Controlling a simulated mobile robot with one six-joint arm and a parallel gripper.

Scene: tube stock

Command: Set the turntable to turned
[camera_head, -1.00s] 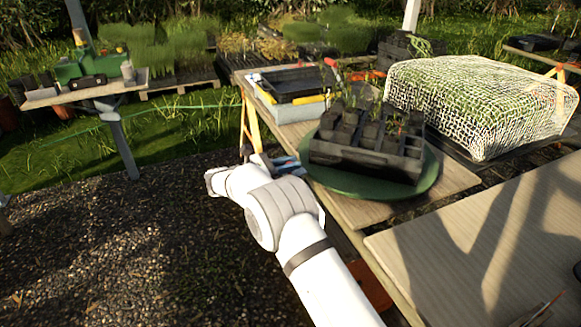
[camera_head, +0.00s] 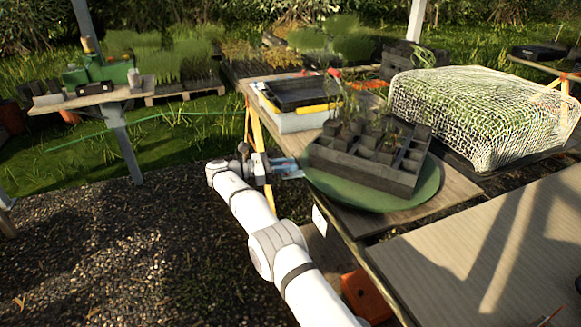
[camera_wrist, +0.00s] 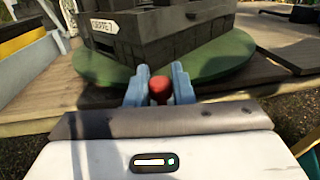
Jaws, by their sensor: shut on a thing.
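The turntable (camera_head: 432,184) is a green round disc on the wooden bench. It bears a dark tray (camera_head: 352,172) of square cells, some with seedlings. The tray sits at a slant, one corner toward the front right. In the wrist view the turntable's rim (camera_wrist: 205,68) lies just beyond my fingers, under the tray with a white label. My gripper (camera_head: 288,170) is at the disc's left edge. In the wrist view its blue fingers (camera_wrist: 160,78) are closed on a red knob (camera_wrist: 159,89) at the rim. The knob's base is hidden.
A black tray on a pale crate (camera_head: 290,120) stands behind left. A net-covered bed (camera_head: 480,115) stands at the right. A bare board (camera_head: 480,250) fills the front right. An orange object (camera_head: 365,298) is below the bench edge. Gravel left is open.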

